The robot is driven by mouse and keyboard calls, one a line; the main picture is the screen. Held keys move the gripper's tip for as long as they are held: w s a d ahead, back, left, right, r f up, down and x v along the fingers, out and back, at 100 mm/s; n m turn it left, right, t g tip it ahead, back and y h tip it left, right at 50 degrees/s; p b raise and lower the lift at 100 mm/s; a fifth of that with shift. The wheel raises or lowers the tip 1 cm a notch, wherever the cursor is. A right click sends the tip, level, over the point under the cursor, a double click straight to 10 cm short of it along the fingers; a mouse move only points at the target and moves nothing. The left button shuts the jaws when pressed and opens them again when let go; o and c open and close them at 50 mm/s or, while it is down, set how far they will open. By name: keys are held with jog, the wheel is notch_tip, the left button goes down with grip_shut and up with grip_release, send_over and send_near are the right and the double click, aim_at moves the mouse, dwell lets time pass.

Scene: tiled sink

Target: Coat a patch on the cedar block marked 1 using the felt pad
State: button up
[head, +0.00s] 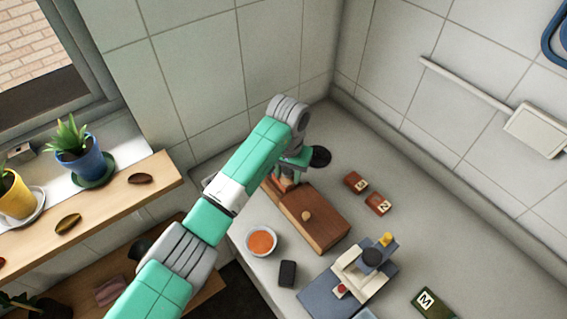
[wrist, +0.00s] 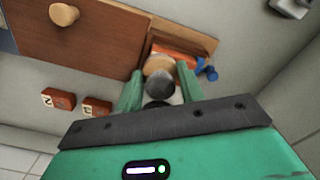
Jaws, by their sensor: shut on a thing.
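My gripper (wrist: 160,78) is at the open end of a wooden box (head: 325,222). Its green fingers close around a rounded grey thing (wrist: 160,84) with a tan, disc-like part; I cannot tell for sure that it is the felt pad. An orange thing (wrist: 176,53) and a blue thing (wrist: 207,71) are beside it. In the head view my gripper (head: 291,172) is partly hidden by my wrist. Two red-brown blocks, one (head: 356,182) and another (head: 378,203), lie right of the box. One seems marked 2; the other mark is unclear. They also show in the wrist view (wrist: 58,99).
A white bowl of orange stuff (head: 261,241) and a dark block (head: 287,273) stand in front of the box. The back-right counter is clear.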

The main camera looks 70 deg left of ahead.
jog(key=shift+w+d+p, duration=0.15)
jog(key=shift+d, duration=0.45)
jog(key=shift+w+d+p, duration=0.15)
jog(key=shift+d, duration=0.4)
jog(key=shift+d+f+b, duration=0.1)
jog(key=shift+f+b, duration=0.2)
jog(key=shift+b, duration=0.2)
jog(key=shift+r, duration=0.2)
jog(key=shift+s+a+b, duration=0.35)
jog(key=shift+a+b, duration=0.15)
jog(key=shift+a, duration=0.8)
jog(key=shift+s+a+b, duration=0.35)
jog(key=shift+a+b, duration=0.2)
jog(key=shift+a, duration=0.7)
jog(key=shift+s+a+b, duration=0.35)
jog(key=shift+a+b, duration=0.15)
jog(key=shift+a, duration=0.8)
notch_tip(320, 180, up, 8)
jog(key=p, duration=0.7)
jog(key=shift+r, duration=0.15)
